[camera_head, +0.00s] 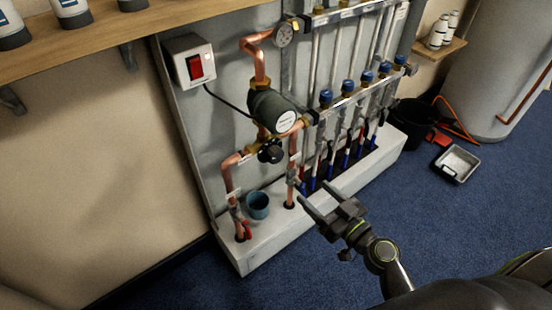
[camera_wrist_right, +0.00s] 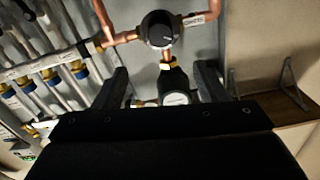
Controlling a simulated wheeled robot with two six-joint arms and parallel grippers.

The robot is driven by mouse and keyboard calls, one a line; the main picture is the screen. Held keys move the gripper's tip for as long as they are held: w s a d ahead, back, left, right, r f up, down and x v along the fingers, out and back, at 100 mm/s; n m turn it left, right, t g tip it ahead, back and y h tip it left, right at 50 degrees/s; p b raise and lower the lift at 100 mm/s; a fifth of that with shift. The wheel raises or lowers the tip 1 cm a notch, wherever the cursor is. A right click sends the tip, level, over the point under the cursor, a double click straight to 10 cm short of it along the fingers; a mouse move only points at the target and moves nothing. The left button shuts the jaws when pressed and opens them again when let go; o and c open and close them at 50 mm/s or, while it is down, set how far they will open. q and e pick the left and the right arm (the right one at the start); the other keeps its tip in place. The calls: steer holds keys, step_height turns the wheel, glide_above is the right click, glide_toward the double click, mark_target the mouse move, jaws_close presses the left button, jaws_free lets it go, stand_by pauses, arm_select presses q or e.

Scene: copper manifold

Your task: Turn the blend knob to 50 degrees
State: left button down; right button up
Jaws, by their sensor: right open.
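The blend knob is a round black knob (camera_head: 270,152) on the copper pipework, below the dark pump (camera_head: 272,110). In the right wrist view the knob (camera_wrist_right: 160,29) faces the camera, with a pale pointer line on its face and a white label beside it. My right gripper (camera_head: 313,191) is open and empty, in front of the manifold, lower and to the right of the knob in the head view. In the right wrist view its fingers (camera_wrist_right: 162,72) stand apart, with the knob beyond them, untouched. My left gripper is not in view.
Copper pipes (camera_head: 229,178) flank the knob. A blue cup (camera_head: 257,205) stands on the white plinth (camera_head: 330,200). Blue-capped valves (camera_head: 347,86) line the manifold at right. A switch box (camera_head: 190,62) and a wooden shelf (camera_head: 100,45) are at upper left. Open floor lies in front.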

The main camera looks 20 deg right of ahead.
mark_target(278, 158)
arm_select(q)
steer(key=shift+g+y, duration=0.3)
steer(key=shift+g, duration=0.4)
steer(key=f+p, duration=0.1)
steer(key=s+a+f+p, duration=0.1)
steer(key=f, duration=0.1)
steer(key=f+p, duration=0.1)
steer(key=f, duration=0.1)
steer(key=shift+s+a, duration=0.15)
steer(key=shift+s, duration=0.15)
arm_select(e)
steer(key=x, duration=1.5)
steer(key=shift+w+a+f, duration=0.1)
steer(key=shift+w+a, duration=0.05)
steer(key=shift+w, duration=0.15)
steer(key=shift+c, duration=0.5)
steer(key=c, duration=0.9)
